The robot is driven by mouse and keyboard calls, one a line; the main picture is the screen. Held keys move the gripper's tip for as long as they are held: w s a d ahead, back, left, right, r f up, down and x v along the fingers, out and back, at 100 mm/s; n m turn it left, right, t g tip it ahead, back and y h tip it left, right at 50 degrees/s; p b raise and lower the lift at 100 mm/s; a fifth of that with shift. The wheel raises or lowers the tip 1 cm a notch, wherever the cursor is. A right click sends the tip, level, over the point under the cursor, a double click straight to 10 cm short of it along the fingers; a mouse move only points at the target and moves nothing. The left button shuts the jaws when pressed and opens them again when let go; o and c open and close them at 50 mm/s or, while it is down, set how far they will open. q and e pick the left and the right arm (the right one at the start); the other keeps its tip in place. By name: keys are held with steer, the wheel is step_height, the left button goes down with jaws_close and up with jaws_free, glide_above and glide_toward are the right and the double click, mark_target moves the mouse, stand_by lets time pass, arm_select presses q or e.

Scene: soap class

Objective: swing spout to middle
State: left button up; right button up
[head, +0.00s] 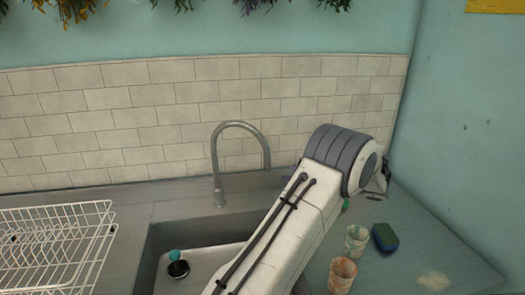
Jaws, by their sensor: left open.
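The grey metal faucet (215,155) stands at the back edge of the sink. Its curved spout (240,124) arches to the right, with the tip end over the right part of the sink's back edge in the picture. My left arm reaches up from the bottom and bends at a grey-ribbed joint right of the spout. My left gripper (383,180) shows only in part past that joint, small and dark, near the right wall. It is open, apart from the spout and to its right. My right gripper is not in view.
The sink basin (205,262) holds a dark round object with a teal top (177,266). A white wire dish rack (55,245) stands at left. Two stained cups (342,274) and a dark green-blue sponge (385,237) are on the right counter (430,255). My arm covers the basin's right side.

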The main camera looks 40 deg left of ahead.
arm_select(q)
steer(key=w+a+r+y+p, duration=0.1)
steer(key=a+p, duration=0.3)
steer(key=a, duration=1)
steer(key=shift+m+y, duration=0.3)
steer(key=shift+y, duration=0.3)
steer(key=shift+a, duration=0.1)
jaws_close()
stand_by(0.4)
